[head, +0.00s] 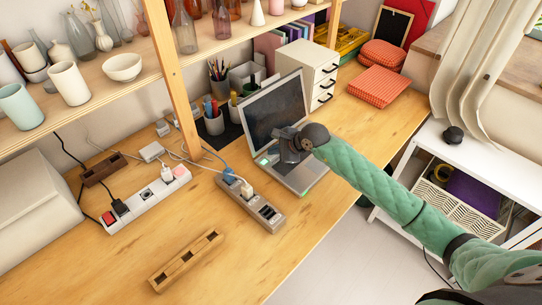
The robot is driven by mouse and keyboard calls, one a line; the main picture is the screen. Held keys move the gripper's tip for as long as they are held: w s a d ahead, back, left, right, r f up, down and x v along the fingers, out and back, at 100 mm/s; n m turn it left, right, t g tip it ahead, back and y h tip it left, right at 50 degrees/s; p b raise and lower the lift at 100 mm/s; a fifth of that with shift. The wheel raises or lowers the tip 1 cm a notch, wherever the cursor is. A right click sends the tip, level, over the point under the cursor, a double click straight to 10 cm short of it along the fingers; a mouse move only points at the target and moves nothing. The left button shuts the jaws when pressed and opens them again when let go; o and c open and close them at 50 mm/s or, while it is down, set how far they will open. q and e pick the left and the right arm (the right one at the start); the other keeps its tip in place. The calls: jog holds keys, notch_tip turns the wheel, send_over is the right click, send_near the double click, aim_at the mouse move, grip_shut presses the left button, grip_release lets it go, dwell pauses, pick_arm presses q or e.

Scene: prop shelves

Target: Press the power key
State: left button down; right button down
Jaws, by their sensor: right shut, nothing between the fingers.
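An open grey laptop (274,116) stands on the wooden desk, its dark screen facing the front. Its keyboard deck (300,178) is partly covered by my right gripper. A small bright green patch (262,162) shows at the deck's left edge; I cannot tell whether it is the power key. No other key can be made out as the power key. My right gripper (283,154) is shut and empty, over the back left of the deck in front of the screen. I cannot tell whether it touches the laptop. My left gripper is not in view.
A grey-topped power strip (272,217) with plugs lies just left of the laptop. A white power strip (147,204) with a red switch is farther left. A slotted wooden block (186,260) lies in front. Pen cups (214,122) and white drawers (313,74) stand behind.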

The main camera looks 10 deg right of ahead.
aim_at(274, 157)
jog(key=shift+f+b, duration=0.3)
jog(key=shift+b, duration=0.05)
dwell(0.3)
dwell(0.4)
jog(key=shift+r, duration=0.8)
jog(key=shift+r, duration=0.1)
jog(key=shift+r+p, duration=0.7)
jog(key=shift+r, duration=1.7)
